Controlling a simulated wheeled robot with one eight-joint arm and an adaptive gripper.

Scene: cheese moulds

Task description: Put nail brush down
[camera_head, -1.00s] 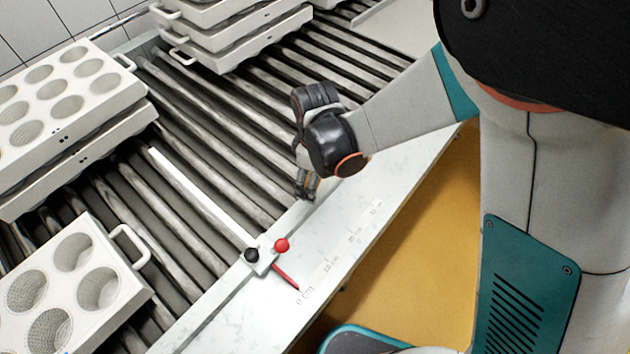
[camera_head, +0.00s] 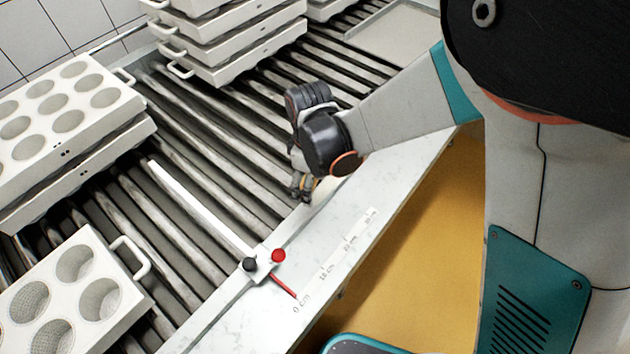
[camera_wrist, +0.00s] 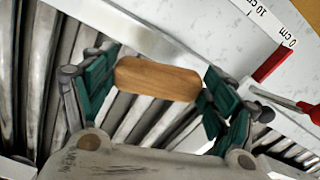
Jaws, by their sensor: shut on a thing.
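The nail brush (camera_wrist: 158,79) shows in the wrist view as a rounded wooden block, its bristles hidden. My gripper (camera_wrist: 160,85) is shut on it, with green pads at its two ends. In the head view my gripper (camera_head: 303,188) is at the inner edge of the pale marble-like ledge (camera_head: 345,220), beside the rollers. The brush is mostly hidden there by the gripper. I cannot tell whether the brush touches the surface below.
A white bar with a black knob (camera_head: 250,264) and a red knob (camera_head: 278,255) lies across the rollers, near the ledge's scale. White cheese moulds (camera_head: 65,290) stand at left, with stacked moulds (camera_head: 235,40) at the back. The ledge is clear right of the red pointer (camera_head: 284,287).

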